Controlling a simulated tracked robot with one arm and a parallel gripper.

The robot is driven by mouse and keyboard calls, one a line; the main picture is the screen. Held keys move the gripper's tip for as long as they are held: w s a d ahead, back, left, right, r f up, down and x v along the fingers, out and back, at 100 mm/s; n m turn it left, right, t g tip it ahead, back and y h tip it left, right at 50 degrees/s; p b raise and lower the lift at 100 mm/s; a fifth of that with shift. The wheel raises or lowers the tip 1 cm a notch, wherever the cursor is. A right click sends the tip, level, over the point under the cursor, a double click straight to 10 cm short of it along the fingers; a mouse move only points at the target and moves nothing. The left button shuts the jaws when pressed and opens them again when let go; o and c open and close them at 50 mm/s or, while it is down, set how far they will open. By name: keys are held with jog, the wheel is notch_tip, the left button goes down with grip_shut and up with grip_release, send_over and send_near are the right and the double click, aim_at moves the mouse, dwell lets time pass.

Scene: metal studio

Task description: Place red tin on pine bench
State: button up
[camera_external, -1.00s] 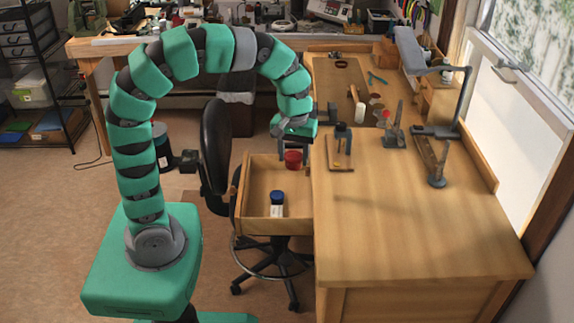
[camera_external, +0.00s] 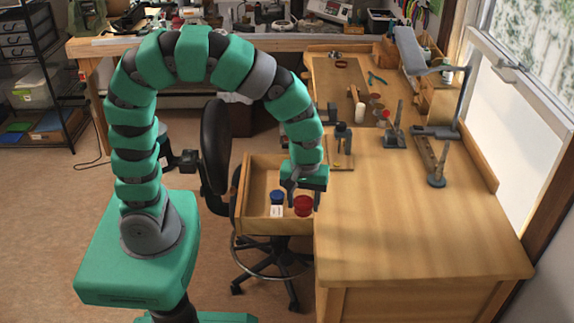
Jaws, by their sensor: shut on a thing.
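The red tin (camera_external: 303,207) is held between the fingers of my gripper (camera_external: 304,196), which is shut on it and points down. The tin shows over the front right part of the open drawer, close to the left edge of the pine bench (camera_external: 420,235). I cannot tell exactly how high it is above the drawer floor. The bench's wide wooden top lies to the right of my gripper, and its near part is bare.
The open drawer (camera_external: 258,212) holds a blue-capped jar (camera_external: 277,199) with a white label. Tools, a holder (camera_external: 341,150), a lamp (camera_external: 437,128) and a cone-shaped stand (camera_external: 437,177) are on the bench's far part. A black chair (camera_external: 215,155) stands left of the drawer.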

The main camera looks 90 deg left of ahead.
jog(key=w, duration=0.5)
jog(key=w+f+p, duration=0.1)
jog(key=w, duration=1)
jog(key=shift+a+f, duration=0.15)
jog(key=shift+f, duration=0.1)
jog(key=shift+f+p, duration=0.45)
jog(key=shift+f, duration=1.3)
jog(key=shift+f, duration=0.1)
jog(key=o, duration=1)
jog(key=shift+c, duration=0.2)
notch_tip(320, 180, up, 12)
jog(key=shift+b, duration=0.45)
